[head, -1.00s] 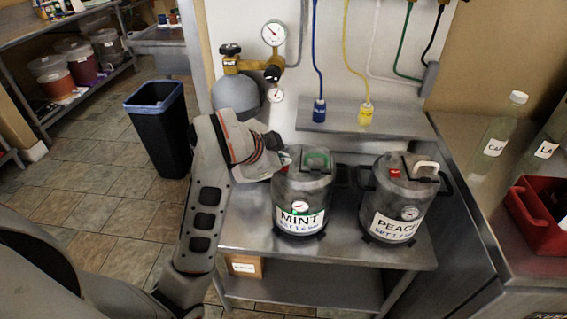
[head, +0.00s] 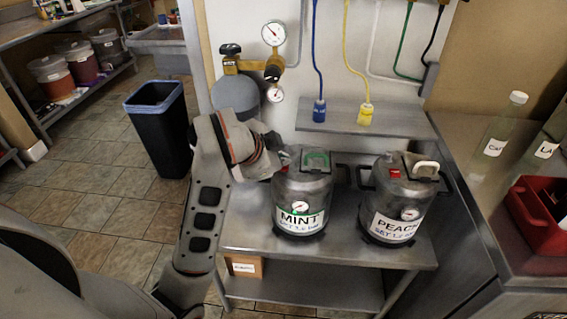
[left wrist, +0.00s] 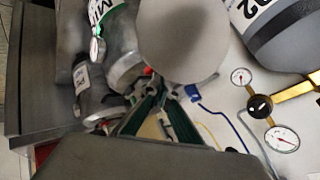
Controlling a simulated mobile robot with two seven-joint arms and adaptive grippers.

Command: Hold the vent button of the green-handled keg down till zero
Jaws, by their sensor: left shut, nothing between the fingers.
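The green-handled keg (head: 301,190), labelled MINT, stands upright on the steel table. Its green handle (head: 317,159) is on top and its round gauge (head: 300,208) is on the front; the needle is too small to read. My left gripper (head: 282,163) is shut and empty at the keg's upper left edge. In the left wrist view its fingers (left wrist: 163,88) converge near a small red spot (left wrist: 148,71) on the keg top, likely the vent button. Contact cannot be told. My right gripper is out of view.
The PEACH keg (head: 399,199) with a white handle stands to the right on the same table (head: 258,236). A gas cylinder with regulator (head: 237,95) is behind. Hoses hang above a wall shelf (head: 340,117). A black bin (head: 158,125) stands left.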

